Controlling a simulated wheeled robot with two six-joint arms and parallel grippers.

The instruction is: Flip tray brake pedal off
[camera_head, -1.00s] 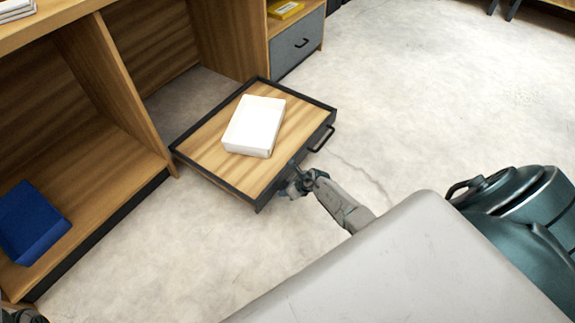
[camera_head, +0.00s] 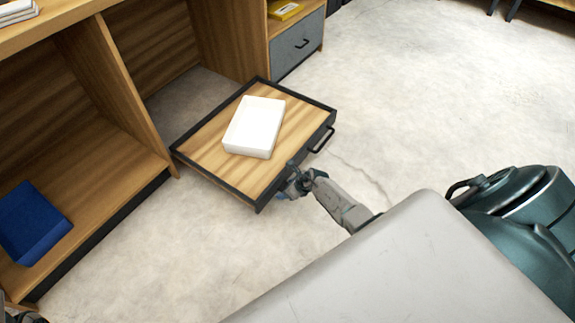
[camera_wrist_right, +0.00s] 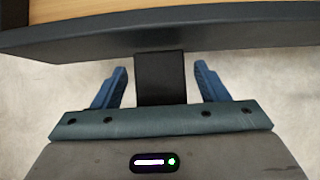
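The pulled-out tray (camera_head: 191,162) has a wooden bed and a dark rim, with a dark handle (camera_head: 322,138) on its front. In the right wrist view its dark front edge (camera_wrist_right: 230,33) runs across the top. A dark block, which looks like the brake pedal (camera_wrist_right: 160,80), hangs below that edge. My right gripper (camera_head: 290,187) is at the tray's near front corner. In the right wrist view its blue fingers (camera_wrist_right: 160,85) are open, one on each side of the pedal, with gaps visible. My left gripper cannot be made out; only a dark bit of my left arm shows at bottom left.
A white open box (camera_head: 254,127) sits on the tray. A wooden shelf unit (camera_head: 125,90) stands behind and left, with a blue box (camera_head: 32,223) on its low shelf. A grey drawer (camera_head: 298,45) is beyond the tray. Concrete floor (camera_head: 440,100) is clear to the right.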

